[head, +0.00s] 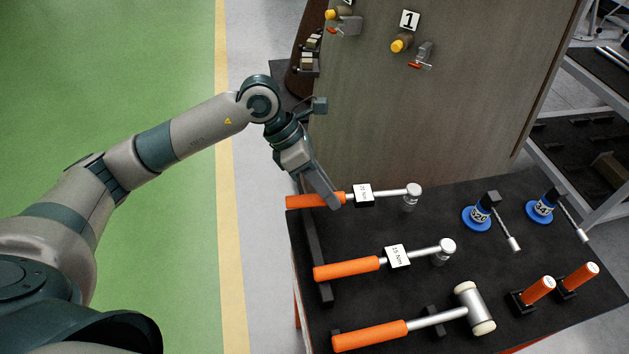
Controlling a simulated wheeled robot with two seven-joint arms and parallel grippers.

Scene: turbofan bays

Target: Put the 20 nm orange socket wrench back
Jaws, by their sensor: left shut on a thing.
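The orange-handled socket wrench (302,201) lies at the far end of the black table top, its handle to the left and its silver socket head to the right. Its white label looks like 20 Nm, but is small and turned. My left gripper (334,201) is shut on the right part of its orange handle, from above. The wrench is over or on the dark support bar; I cannot tell if it touches. A second orange wrench (347,270), labelled 15 Nm, lies nearer, parallel to it. My right gripper is out of view.
An orange-handled mallet (370,336) lies at the near edge. Two blue round tools (478,218) (540,211) and two upright orange handles (537,290) (580,276) stand to the right. A tall wooden panel (430,120) rises behind the table. Green floor is open at left.

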